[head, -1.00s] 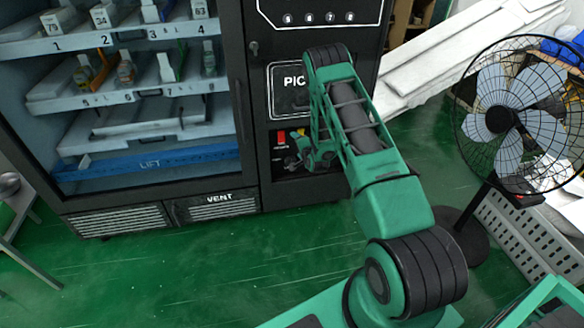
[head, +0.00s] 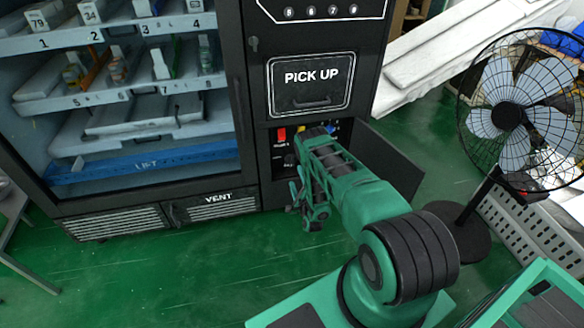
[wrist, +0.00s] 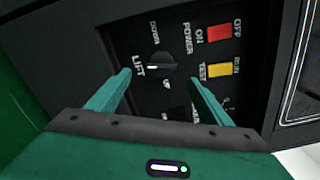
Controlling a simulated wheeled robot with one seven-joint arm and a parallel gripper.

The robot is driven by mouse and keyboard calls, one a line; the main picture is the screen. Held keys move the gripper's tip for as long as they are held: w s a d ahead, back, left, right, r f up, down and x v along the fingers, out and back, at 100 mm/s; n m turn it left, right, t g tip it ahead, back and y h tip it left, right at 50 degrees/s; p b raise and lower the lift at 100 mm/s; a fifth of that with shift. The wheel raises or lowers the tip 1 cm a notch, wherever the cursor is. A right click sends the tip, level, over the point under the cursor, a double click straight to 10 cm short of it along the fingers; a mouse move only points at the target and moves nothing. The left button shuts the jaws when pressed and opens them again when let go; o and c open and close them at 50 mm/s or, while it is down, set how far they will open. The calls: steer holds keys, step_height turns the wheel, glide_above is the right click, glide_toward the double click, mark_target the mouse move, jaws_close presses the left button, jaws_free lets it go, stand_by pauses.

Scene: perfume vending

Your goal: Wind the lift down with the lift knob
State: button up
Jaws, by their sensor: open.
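The lift knob (wrist: 162,66) is a round black knob with a white mark, on a black panel between the labels DOWN and UP, beside LIFT. It also shows small in the head view (head: 290,160). My gripper (wrist: 161,80) is open and empty. In the wrist view its two green fingers appear on either side of the knob, with dark space between. In the head view my gripper (head: 308,208) hangs low in front of the panel, clear of the knob. The blue lift (head: 150,166) sits low behind the machine's glass.
A red power switch (wrist: 218,33) and a yellow test switch (wrist: 218,69) are near the knob. An open panel door (head: 388,160) stands to the right, close to my arm. The PICK UP flap (head: 310,84) is above. A fan (head: 508,115) stands at right.

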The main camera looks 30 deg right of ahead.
mark_target(292, 163)
steer(key=x, duration=0.9)
steer(key=shift+w+d, duration=0.1)
steer(key=shift+d, duration=0.2)
steer(key=c, duration=1)
